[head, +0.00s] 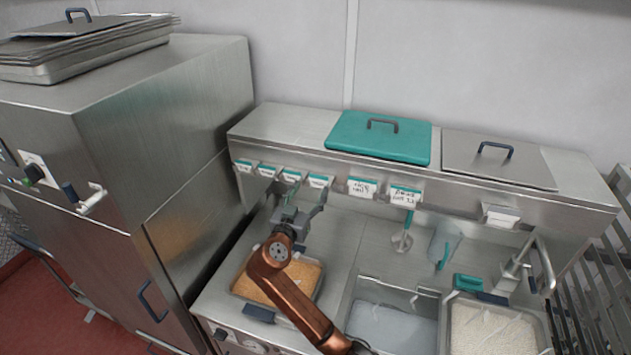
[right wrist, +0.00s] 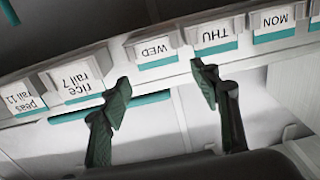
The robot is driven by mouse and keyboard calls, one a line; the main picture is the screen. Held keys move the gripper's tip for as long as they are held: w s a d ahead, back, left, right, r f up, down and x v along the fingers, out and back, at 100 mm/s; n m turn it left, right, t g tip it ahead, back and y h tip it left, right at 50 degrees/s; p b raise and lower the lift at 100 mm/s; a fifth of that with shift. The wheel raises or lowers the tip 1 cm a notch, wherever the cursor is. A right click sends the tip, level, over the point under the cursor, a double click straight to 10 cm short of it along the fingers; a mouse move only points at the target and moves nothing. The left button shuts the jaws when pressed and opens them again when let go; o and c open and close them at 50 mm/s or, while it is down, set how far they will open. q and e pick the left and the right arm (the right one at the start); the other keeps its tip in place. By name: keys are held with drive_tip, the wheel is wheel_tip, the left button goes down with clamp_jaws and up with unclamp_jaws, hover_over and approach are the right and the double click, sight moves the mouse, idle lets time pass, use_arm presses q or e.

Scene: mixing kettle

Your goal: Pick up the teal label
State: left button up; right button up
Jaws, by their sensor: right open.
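Several white labels with teal strips hang along the front edge of the steel shelf. In the right wrist view they appear upside down: a MON label (right wrist: 273,22), a THU label (right wrist: 211,35) and a WED label (right wrist: 153,50), then larger rice (right wrist: 82,84) and peas (right wrist: 22,103) labels. In the head view the small label nearest the gripper (head: 318,181) is too small to read. My right gripper (head: 302,207) is open just below the small labels. Its fingers (right wrist: 160,80) are apart, below the WED and THU labels, with nothing between them. My left gripper is not in view.
A teal lid (head: 378,137) and a steel lid (head: 497,160) lie on the shelf top. Below are an orange-filled pan (head: 308,274), a bluish pan (head: 390,325) and a white-filled pan (head: 492,333). A steel cabinet (head: 160,150) stands close on the left.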

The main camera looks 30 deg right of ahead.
sight(318, 177)
drive_tip(key=p+x, duration=0.2)
drive_tip(key=x, duration=0.2)
drive_tip(key=shift+d+r, duration=0.2)
drive_tip(key=shift+d, duration=0.1)
drive_tip(key=shift+w+d, duration=0.3)
drive_tip(key=shift+d, duration=0.05)
drive_tip(key=shift+w+d+f, duration=0.1)
drive_tip(key=shift+w+f, duration=0.05)
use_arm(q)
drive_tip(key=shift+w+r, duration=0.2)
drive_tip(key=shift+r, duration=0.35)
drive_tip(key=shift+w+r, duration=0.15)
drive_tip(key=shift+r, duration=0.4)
use_arm(e)
drive_tip(key=c, duration=0.6)
